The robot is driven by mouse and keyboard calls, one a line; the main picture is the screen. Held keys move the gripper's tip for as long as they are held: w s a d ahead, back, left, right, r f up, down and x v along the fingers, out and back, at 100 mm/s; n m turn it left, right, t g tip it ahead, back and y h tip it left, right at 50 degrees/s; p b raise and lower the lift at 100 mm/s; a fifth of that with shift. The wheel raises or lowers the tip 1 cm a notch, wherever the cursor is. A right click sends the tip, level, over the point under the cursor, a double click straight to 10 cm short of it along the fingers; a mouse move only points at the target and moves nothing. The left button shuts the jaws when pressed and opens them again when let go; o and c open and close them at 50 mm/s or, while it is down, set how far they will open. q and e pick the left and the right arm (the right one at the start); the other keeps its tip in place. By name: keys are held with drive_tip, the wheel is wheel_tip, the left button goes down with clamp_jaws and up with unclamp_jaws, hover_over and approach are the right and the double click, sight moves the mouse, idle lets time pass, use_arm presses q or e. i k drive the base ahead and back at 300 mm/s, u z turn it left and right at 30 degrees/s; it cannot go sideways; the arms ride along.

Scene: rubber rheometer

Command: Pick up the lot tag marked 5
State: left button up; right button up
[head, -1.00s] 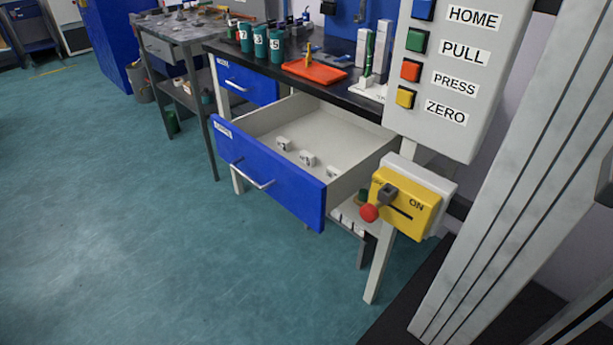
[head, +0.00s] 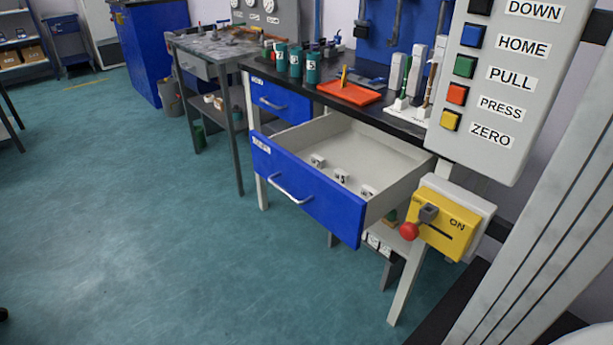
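Three small white lot tags stand in a row in the open blue-fronted drawer (head: 310,199): a left tag (head: 317,160), a middle tag (head: 341,176) and a right tag (head: 367,191). They stand apart from one another, close behind the drawer front. The middle tag's dark mark looks like a 5, but it is too small to be sure. The marks on the other two cannot be read. The drawer front partly hides the right tag. Neither of my grippers is in view.
A black bench top (head: 350,110) above the drawer holds several green numbered canisters and an orange tray (head: 349,93). A yellow switch box (head: 446,225) with a red knob and a grey button panel (head: 490,95) stand right of the drawer. The floor (head: 150,230) in front is clear.

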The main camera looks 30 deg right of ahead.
sight(342, 176)
drive_tip(key=i, duration=0.95)
drive_tip(key=z, duration=1.6)
